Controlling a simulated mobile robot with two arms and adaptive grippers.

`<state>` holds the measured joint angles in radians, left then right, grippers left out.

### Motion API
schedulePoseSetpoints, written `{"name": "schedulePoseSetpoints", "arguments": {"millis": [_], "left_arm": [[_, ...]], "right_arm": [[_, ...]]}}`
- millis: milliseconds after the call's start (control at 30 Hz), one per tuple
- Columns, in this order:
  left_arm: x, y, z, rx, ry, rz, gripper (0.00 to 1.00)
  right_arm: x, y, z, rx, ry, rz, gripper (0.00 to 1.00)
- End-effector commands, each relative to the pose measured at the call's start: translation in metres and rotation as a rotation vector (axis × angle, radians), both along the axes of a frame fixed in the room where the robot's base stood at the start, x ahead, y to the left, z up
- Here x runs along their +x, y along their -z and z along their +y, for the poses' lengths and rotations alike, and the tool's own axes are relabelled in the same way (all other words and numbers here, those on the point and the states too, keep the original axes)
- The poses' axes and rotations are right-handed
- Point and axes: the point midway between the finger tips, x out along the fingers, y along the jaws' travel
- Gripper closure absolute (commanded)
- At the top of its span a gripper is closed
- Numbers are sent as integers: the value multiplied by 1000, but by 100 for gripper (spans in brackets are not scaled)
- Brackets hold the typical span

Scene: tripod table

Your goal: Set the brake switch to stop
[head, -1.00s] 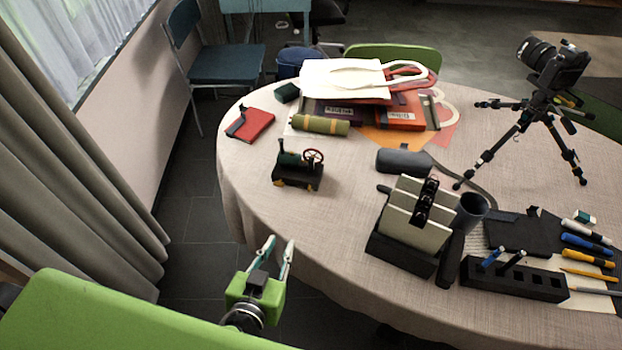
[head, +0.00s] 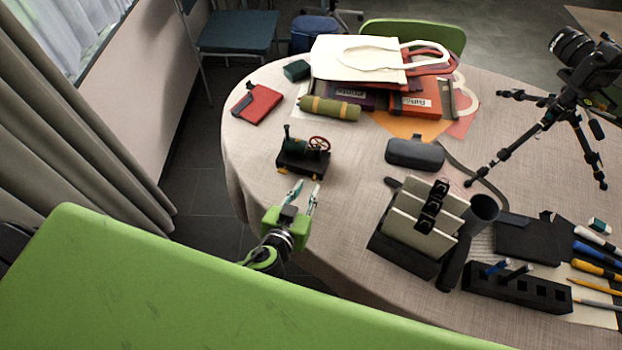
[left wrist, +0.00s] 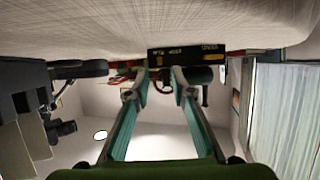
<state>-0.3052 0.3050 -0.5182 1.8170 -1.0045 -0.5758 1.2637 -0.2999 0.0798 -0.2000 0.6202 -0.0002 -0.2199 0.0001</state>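A small model steam engine (head: 304,160) stands on the table's near left part, with a green boiler, a red flywheel and a black base. Small yellow parts show at the base's front edge. In the left wrist view, which is upside down, the black base (left wrist: 187,55) shows pale lettering, too small to read surely, and a yellow part near its right end. Which part is the brake switch, and its setting, I cannot tell. My left gripper (head: 306,193) is open and empty, just short of the engine's front. Its spread fingers (left wrist: 160,88) point at the base.
The table (head: 345,235) is bare around the engine. A red notebook (head: 259,104) and green roll (head: 330,107) lie behind it. A grey case (head: 415,153), a file holder (head: 420,222) and a camera tripod (head: 545,125) stand to the right.

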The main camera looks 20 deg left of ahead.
Motion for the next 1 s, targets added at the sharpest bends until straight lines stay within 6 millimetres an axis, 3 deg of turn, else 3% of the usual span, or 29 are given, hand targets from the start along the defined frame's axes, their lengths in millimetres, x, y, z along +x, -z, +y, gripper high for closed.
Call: {"name": "schedulePoseSetpoints", "arguments": {"millis": [233, 667, 733, 767, 1000], "left_arm": [[32, 13, -1, 0, 0, 0, 78], [39, 17, -1, -1, 1, 1, 78], [39, 17, -1, -1, 1, 1, 96], [39, 17, -1, -1, 1, 1, 100], [39, 17, 2, -1, 0, 1, 100]], "right_arm": [[0, -6, 0, 0, 0, 0, 78], [0, -6, 0, 0, 1, 0, 78], [0, -6, 0, 0, 1, 0, 78], [0, -6, 0, 0, 1, 0, 78], [0, -5, 0, 0, 1, 0, 78]]}}
